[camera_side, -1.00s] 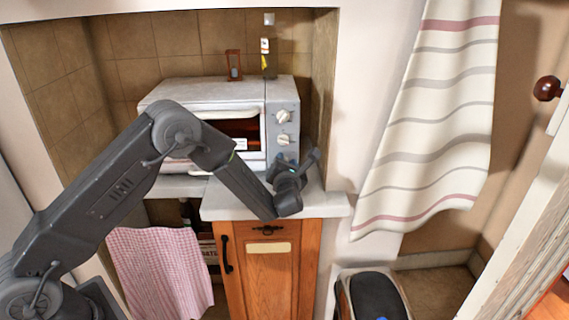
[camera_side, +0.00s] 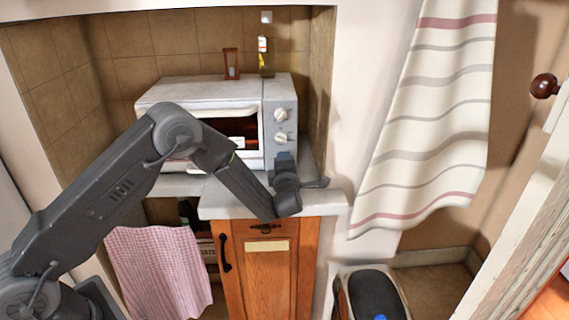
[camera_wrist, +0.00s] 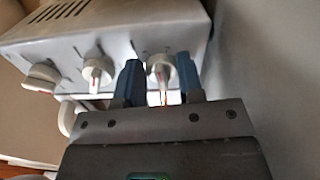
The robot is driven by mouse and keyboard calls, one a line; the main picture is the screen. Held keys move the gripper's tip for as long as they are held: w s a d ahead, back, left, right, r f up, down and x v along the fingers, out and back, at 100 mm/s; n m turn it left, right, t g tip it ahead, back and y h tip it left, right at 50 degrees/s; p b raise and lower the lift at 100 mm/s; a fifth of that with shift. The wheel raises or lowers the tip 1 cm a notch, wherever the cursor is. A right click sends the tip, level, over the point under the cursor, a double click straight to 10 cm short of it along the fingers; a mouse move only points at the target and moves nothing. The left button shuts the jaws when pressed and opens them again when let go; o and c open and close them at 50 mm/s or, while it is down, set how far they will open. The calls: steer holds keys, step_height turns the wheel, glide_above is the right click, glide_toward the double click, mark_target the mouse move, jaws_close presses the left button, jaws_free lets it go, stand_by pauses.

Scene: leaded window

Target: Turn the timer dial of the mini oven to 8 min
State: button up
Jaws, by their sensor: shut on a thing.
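The mini oven (camera_side: 205,90) is a white and grey box on a counter in a tiled alcove. Its right panel has two white dials in the side view, the upper one (camera_side: 281,115) and the one below (camera_side: 281,138). A lowest dial is hidden there behind my gripper (camera_side: 284,160). The wrist view shows three dials in a row. My gripper's blue fingers (camera_wrist: 160,80) are around the rightmost dial (camera_wrist: 160,66), shut on its grip. A red pointer line on this dial points down in that view. The scale marks are too blurred to read.
The counter edge (camera_side: 225,206) and a wooden cabinet (camera_side: 268,270) are below the oven. A pink checked towel (camera_side: 160,270) hangs at left. The alcove's right wall is close beside the oven. A striped curtain (camera_side: 430,120) hangs further right.

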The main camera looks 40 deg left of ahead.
steer(key=shift+f+m, duration=0.1)
steer(key=shift+m, duration=1)
steer(key=o, duration=0.9)
steer(key=shift+c, duration=0.2)
steer(key=v, duration=1.4)
steer(key=shift+o, duration=0.3)
